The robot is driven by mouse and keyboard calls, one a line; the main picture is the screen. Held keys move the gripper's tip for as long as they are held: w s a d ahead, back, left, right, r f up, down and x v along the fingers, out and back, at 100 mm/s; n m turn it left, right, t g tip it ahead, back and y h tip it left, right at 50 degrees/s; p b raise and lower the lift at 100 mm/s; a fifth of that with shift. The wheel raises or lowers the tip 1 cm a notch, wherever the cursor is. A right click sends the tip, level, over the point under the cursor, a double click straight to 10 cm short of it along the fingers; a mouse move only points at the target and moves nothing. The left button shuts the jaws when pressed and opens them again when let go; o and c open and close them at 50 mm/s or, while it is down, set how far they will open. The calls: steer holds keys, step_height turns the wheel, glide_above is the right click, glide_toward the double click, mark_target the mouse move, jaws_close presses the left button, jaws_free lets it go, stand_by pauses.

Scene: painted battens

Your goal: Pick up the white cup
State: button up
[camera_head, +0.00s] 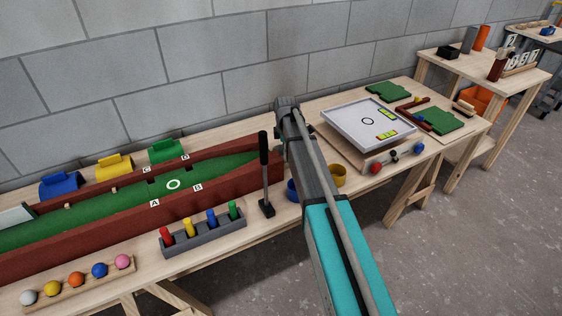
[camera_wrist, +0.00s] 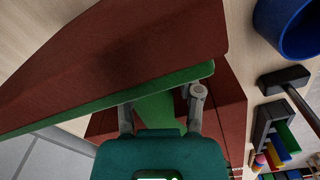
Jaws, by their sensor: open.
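I cannot see a white cup in either view. A blue cup (camera_head: 292,190) stands on the table, partly hidden behind my arm in the head view. It also shows at the top right of the wrist view (camera_wrist: 278,38). A yellow cup (camera_head: 338,176) stands just right of my arm. My gripper (camera_wrist: 160,107) is open, with its fingers apart and nothing seen between them. It is over the red-walled green lane, left of the blue cup in the wrist view. My arm hides part of the table in the head view.
The long green lane (camera_head: 120,203) has raised red walls. A black-handled mallet (camera_head: 264,175) stands upright beside my arm. A grey rack (camera_head: 203,237) holds coloured pegs. A white tray (camera_head: 345,127) lies to the right. A wall runs behind the table.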

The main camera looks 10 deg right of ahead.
steer(key=shift+f+b, duration=1)
steer(key=shift+f, duration=0.25)
jaws_close()
